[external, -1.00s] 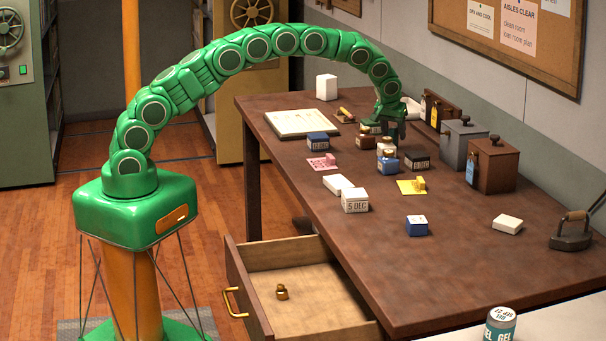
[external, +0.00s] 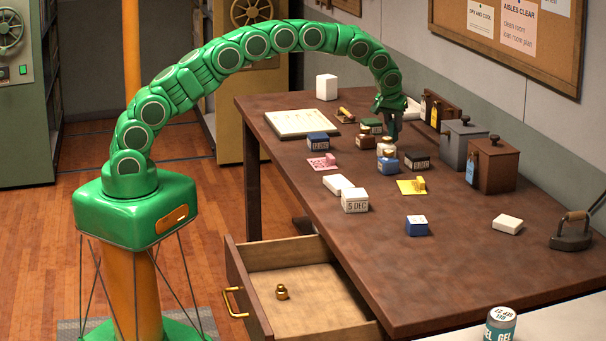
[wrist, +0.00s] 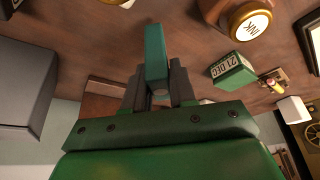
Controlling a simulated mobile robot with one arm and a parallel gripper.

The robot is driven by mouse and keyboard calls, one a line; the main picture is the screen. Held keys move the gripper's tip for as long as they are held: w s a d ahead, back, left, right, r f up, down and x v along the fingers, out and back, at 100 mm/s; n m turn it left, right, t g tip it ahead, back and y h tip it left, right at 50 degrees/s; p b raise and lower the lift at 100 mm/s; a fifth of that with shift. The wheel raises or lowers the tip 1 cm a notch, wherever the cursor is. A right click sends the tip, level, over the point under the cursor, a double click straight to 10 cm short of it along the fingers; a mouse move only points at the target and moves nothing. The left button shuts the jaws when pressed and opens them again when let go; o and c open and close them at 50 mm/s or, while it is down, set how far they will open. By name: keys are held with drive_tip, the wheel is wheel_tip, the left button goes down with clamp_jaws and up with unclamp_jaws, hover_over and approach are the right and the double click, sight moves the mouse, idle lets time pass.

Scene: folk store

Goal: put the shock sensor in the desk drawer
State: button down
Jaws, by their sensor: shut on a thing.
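My gripper (external: 390,120) is above the far part of the desk, over a cluster of small boxes and bottles. In the wrist view my gripper (wrist: 157,88) is shut on a narrow teal block (wrist: 155,52), which sticks out beyond the fingers. I cannot tell from its look whether this block is the shock sensor. The desk drawer (external: 325,310) is pulled open at the near left of the desk. A small brass weight (external: 282,292) stands in it, and much of its floor is bare.
Below my gripper stand an ink bottle (wrist: 249,22) and a green dated box (wrist: 233,72). A grey canister (external: 462,139) and a brown one (external: 492,165) stand at the right. White boxes (external: 355,200) and a blue box (external: 416,225) lie nearer. The near desktop is mostly clear.

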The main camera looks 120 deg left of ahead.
drive_tip(key=shift+s+d+r, duration=0.25)
drive_tip(key=shift+d+r, duration=0.05)
drive_tip(key=shift+r, duration=0.3)
drive_tip(key=shift+s+d+r, duration=0.2)
drive_tip(key=shift+d+r, duration=0.05)
drive_tip(key=shift+r, duration=0.35)
drive_tip(key=s+d+r, duration=0.8)
drive_tip(key=d, duration=0.1)
drive_tip(key=shift+d, duration=0.35)
drive_tip(key=shift+r, duration=0.1)
